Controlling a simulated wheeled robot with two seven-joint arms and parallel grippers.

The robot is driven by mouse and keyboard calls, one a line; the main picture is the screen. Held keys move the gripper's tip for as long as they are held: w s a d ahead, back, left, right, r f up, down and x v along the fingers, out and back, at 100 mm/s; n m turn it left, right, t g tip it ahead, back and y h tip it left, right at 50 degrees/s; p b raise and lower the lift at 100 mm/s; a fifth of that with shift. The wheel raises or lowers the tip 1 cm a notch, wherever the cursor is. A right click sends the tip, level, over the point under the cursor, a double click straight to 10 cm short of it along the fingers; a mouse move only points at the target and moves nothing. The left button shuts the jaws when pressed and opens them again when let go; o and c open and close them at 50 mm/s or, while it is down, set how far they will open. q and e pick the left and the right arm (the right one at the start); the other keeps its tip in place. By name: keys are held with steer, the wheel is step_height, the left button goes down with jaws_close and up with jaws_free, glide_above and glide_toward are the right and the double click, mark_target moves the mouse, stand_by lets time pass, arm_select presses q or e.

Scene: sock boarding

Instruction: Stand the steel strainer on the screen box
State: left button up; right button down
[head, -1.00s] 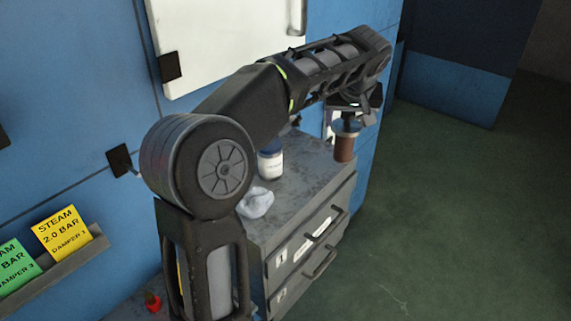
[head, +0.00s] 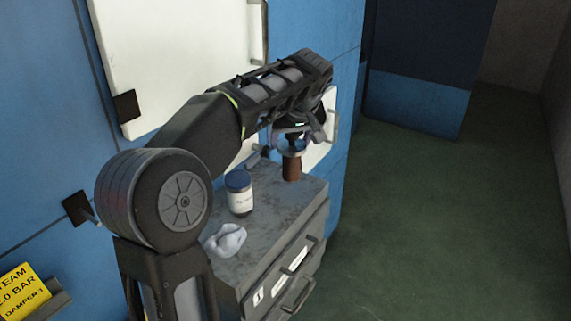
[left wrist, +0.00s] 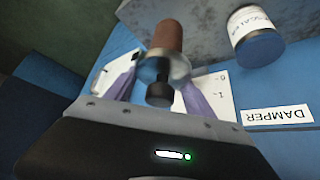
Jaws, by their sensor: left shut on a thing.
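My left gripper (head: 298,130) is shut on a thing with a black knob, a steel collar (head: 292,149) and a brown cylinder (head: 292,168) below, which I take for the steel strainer. It hangs upright over the far right end of the grey cabinet top; I cannot tell whether its foot touches. In the left wrist view the brown cylinder (left wrist: 168,37) points away, with the black knob (left wrist: 159,92) between the purplish fingers. I cannot tell for sure which thing is the screen box. My right gripper is out of view.
The grey drawer cabinet (head: 262,245) bears a blue-lidded white jar (head: 240,200) and a crumpled white cloth (head: 226,241). A white wall panel (head: 323,145) is behind the gripper. A yellow card (head: 22,290) is at lower left. The green floor at right is clear.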

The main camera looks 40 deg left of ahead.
arm_select(q)
steer(key=shift+f, duration=0.3)
step_height(320, 180, down, 4)
steer(key=shift+f, duration=0.1)
stand_by(0.3)
steer(key=shift+f, duration=0.2)
steer(key=o, duration=1.7)
steer(key=shift+o, duration=0.2)
steer(key=shift+r, duration=0.1)
